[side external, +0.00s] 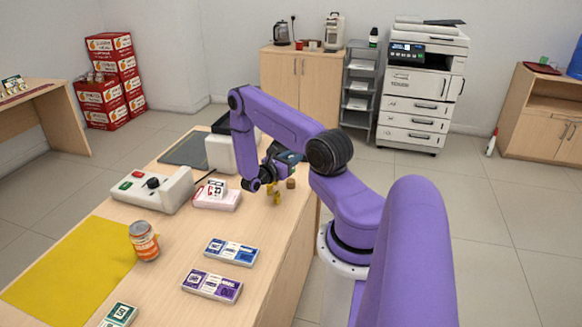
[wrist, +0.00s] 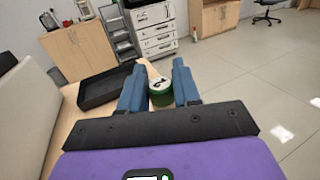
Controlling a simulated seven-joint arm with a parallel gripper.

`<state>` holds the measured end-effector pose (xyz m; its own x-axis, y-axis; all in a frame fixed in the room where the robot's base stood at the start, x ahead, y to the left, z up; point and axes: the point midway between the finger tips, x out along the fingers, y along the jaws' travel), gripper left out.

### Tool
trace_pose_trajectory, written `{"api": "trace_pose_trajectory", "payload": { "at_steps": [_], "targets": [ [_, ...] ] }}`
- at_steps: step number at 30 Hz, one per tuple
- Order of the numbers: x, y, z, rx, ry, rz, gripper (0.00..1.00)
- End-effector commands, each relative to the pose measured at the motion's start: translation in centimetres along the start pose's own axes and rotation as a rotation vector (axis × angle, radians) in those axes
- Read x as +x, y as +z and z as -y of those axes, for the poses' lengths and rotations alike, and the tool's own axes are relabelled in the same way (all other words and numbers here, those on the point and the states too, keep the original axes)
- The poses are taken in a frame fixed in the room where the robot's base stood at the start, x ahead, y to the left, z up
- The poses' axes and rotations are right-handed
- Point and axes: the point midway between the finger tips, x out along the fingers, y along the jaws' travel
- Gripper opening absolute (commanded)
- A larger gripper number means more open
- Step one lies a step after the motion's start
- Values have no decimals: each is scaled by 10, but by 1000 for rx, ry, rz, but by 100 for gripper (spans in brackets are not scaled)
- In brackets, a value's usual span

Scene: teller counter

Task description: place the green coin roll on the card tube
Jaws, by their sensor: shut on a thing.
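My gripper (wrist: 161,88) has blue fingers, shut on the green coin roll (wrist: 162,90) in the wrist view. The roll's pale round end with dark marking faces up, with its green side below. In the side external view my gripper (side external: 290,157) is over the far right part of the counter, and I cannot make out the roll clearly there. A small brown cylinder (side external: 290,183), perhaps the card tube, stands below the gripper near the counter's right edge. I cannot identify it in the wrist view.
Small yellow pieces (side external: 275,197) stand beside the brown cylinder. A black tray (wrist: 108,86) lies left of the fingers. A pink-white box (side external: 217,197), card machine (side external: 152,190), orange can (side external: 144,241), blue pack (side external: 231,252) and purple pack (side external: 212,286) occupy the counter. The yellow mat (side external: 65,275) is mostly clear.

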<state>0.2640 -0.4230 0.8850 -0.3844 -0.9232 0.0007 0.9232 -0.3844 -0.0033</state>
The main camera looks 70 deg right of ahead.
Motion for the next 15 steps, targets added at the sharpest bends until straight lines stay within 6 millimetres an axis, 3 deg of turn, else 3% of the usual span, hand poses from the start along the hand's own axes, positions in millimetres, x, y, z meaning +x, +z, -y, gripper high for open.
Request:
{"api": "trace_pose_trajectory", "payload": {
  "at_steps": [7, 15],
  "targets": [
    [6, -12, -8, 1, 0, 1, 0],
    [5, -40, -8, 0, 1, 1, 0]
  ]
}}
